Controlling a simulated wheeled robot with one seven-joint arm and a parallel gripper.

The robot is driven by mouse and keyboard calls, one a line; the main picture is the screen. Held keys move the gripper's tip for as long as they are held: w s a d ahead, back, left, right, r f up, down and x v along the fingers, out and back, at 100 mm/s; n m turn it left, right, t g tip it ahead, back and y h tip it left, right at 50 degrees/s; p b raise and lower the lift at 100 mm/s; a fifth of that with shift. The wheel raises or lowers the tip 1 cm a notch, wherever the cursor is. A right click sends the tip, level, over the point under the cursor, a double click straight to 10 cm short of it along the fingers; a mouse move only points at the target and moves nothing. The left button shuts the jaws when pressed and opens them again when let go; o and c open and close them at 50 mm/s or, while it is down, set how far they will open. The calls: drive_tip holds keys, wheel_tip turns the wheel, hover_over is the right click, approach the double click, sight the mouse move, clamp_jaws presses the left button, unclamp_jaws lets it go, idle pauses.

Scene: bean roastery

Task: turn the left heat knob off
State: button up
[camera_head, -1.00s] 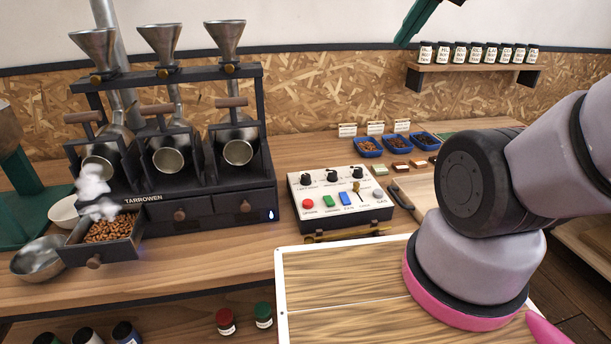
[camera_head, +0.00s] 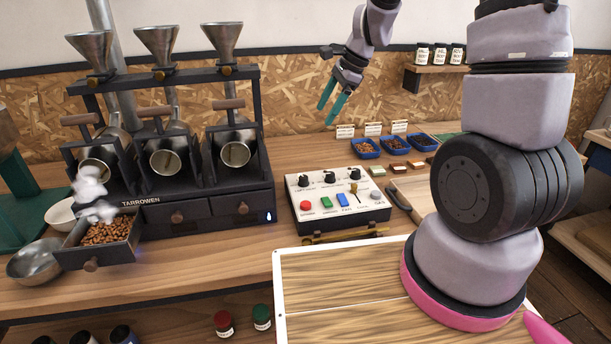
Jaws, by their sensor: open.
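The left heat knob (camera_head: 303,181) is a small black knob at the upper left of the white control box (camera_head: 375,213). Two more black knobs stand in the same row, the middle knob (camera_head: 329,178) and the right knob (camera_head: 355,174). The lettering under them is too small to read surely, and I cannot tell the left knob's setting. My gripper (camera_head: 328,112) has teal fingers that point down. It is open and empty, raised above and behind the box, apart from it. No knob is hidden.
The black roaster (camera_head: 160,212) stands left of the box, its left drawer (camera_head: 100,257) open with beans and smoke. Red, green and blue buttons and a brass lever (camera_head: 354,190) sit near the knobs. A brass tool (camera_head: 345,237) lies in front. Blue bean trays (camera_head: 395,146) stand behind right.

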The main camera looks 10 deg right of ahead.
sight(304, 176)
drive_tip(key=w+a+f+m, duration=0.1)
drive_tip(key=f, duration=0.6)
drive_tip(key=w+a+f+m+g, duration=0.1)
drive_tip(key=a+f, duration=0.1)
drive_tip(key=f, duration=0.6)
drive_tip(key=w+a+f+m, duration=0.1)
drive_tip(key=a+f+m, duration=0.1)
drive_tip(key=f, duration=0.5)
drive_tip(key=shift+w+a+f, duration=0.15)
drive_tip(key=shift+a+f, duration=0.05)
drive_tip(key=shift+f, duration=0.05)
clamp_jaws()
